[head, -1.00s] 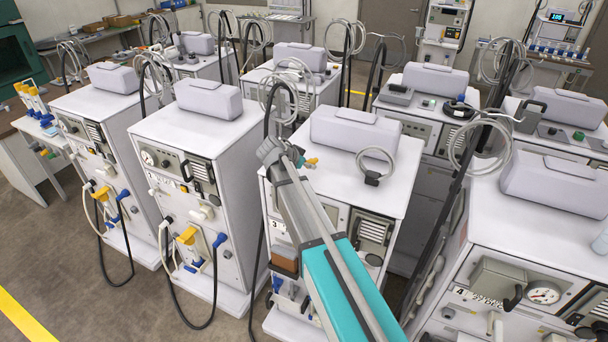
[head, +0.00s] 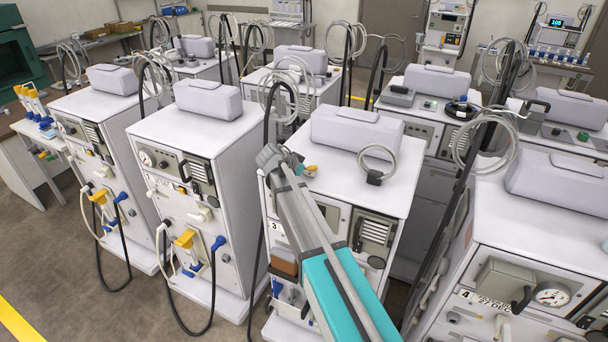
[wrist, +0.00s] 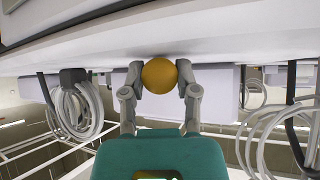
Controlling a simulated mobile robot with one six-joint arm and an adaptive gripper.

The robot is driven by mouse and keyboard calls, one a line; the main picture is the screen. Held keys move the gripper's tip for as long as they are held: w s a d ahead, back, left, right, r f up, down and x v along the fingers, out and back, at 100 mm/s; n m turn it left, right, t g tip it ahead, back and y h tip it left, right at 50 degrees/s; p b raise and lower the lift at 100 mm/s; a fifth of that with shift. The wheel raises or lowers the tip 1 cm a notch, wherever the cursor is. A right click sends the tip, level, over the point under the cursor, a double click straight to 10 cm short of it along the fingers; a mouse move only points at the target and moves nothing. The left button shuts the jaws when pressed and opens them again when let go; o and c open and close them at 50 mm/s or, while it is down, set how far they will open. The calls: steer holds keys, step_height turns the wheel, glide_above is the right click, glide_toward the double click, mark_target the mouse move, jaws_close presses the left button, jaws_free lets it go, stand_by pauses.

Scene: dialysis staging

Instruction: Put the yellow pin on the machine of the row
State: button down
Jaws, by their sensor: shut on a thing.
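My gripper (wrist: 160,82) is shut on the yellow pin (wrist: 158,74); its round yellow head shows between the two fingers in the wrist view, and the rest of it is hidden. In the head view the pin (head: 312,168) is a small yellow spot at the end of my arm. It appears over the left part of the white top of machine 3 (head: 345,188); I cannot tell whether it touches. Machine 4 (head: 545,235) stands at the right. Two more machines of the row stand left (head: 190,135) and far left (head: 100,105).
A grey-white box (head: 357,128) and a coiled grey hose (head: 378,155) lie on machine 3's top. A dark pole with hoses (head: 440,230) rises between machines 3 and 4. A second row of machines stands behind. Grey floor (head: 60,265) is open at front left.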

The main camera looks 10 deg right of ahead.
steer(key=shift+s+f+b, duration=0.15)
steer(key=shift+f+b, duration=0.2)
steer(key=shift+b, duration=0.1)
steer(key=shift+c, duration=1.9)
jaws_free()
steer(key=shift+s+d, duration=0.1)
steer(key=shift+s, duration=0.05)
steer(key=shift+f, duration=0.1)
steer(key=shift+w+r, duration=0.2)
steer(key=shift+r+p, duration=0.4)
steer(key=shift+p, duration=0.2)
steer(key=shift+p+v, duration=3.75)
steer(key=shift+v, duration=2.25)
steer(key=shift+f, duration=0.15)
